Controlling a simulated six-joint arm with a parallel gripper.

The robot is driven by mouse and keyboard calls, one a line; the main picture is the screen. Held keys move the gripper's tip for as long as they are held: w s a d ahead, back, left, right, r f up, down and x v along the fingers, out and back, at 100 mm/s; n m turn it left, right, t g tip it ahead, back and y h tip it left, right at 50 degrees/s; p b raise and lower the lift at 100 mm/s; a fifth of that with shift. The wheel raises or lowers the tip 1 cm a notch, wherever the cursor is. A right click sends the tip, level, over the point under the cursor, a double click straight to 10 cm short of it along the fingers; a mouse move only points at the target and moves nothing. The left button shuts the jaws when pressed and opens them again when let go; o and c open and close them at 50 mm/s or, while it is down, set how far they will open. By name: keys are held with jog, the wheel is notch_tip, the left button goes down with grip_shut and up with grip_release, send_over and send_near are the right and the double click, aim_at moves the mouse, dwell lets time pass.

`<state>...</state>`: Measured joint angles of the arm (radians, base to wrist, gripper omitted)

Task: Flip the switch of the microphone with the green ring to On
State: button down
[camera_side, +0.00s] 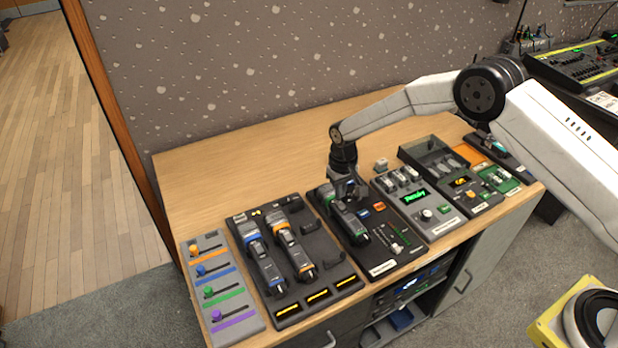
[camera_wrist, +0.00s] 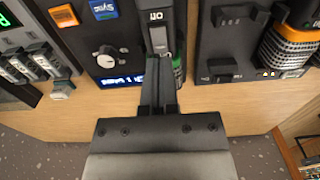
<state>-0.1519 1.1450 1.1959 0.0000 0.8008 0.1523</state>
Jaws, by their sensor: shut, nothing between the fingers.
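The microphone with the green ring (camera_side: 361,239) lies on a dark panel (camera_side: 390,262) at the middle of the desk, partly hidden under my gripper (camera_side: 350,196).
Microphones with a blue ring (camera_side: 264,268) and an orange ring (camera_side: 296,252) lie on the panel to the left. A fader panel (camera_side: 220,285) is at the far left. A grey panel with a green display (camera_side: 414,196) stands to the right. The desk behind is clear.

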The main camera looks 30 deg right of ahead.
aim_at(339, 202)
jog(key=shift+f, duration=1.15)
dwell(1.0)
jog(key=shift+r, duration=3.55)
jog(key=shift+r, duration=0.1)
